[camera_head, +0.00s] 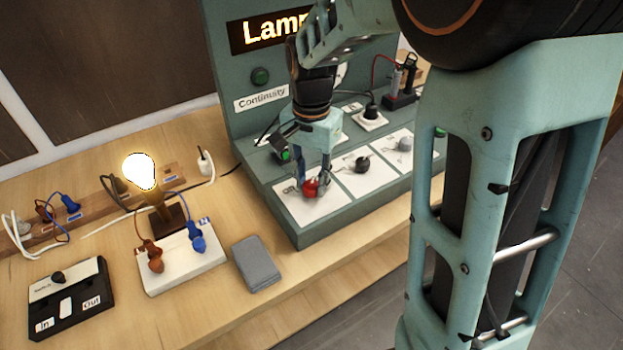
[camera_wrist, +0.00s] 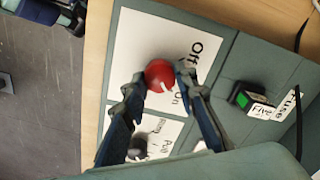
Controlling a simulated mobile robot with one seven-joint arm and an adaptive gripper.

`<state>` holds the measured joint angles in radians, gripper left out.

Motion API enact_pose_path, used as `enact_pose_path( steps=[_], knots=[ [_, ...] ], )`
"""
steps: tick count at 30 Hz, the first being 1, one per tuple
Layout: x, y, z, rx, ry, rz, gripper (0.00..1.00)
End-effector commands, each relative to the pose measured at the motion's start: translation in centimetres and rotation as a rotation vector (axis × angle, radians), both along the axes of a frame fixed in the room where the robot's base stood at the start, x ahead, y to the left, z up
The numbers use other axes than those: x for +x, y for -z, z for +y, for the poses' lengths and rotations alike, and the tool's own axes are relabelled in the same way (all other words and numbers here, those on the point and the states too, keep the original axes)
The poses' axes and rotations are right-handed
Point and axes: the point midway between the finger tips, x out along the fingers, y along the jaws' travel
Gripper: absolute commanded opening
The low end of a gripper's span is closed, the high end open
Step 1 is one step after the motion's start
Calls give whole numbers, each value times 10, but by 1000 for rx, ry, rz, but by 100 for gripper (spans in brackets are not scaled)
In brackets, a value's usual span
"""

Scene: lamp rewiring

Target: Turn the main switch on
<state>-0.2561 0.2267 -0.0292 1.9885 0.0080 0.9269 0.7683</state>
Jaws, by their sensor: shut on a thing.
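The main switch is a red knob (camera_head: 311,188) on a white plate at the front left of the green panel. In the wrist view the red knob (camera_wrist: 160,73) sits near the printed words "Off" and "On", with a small white mark on its side nearer "On". My gripper (camera_head: 314,178) reaches down onto the knob. In the wrist view my gripper (camera_wrist: 162,78) has one finger on each side of the knob, shut on it. In the head view the fingers partly hide the knob.
A lit bulb (camera_head: 138,171) stands on the wooden bench, left of the panel. A white terminal block (camera_head: 182,262), a grey box (camera_head: 257,263) and a black-and-white switch box (camera_head: 68,297) lie in front. A black knob (camera_head: 358,164) is right of the red one.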

Motion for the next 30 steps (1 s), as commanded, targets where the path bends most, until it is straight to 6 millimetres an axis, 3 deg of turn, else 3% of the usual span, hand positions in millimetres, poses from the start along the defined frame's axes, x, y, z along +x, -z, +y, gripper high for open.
enact_pose_path(
  steps=[5, 16, 30],
  knots=[
    [1, -1, 0, 1, 1, -2, 44],
    [1, -6, 0, 2, 0, -3, 44],
    [1, -96, 0, 2, 1, -5, 44]
  ],
)
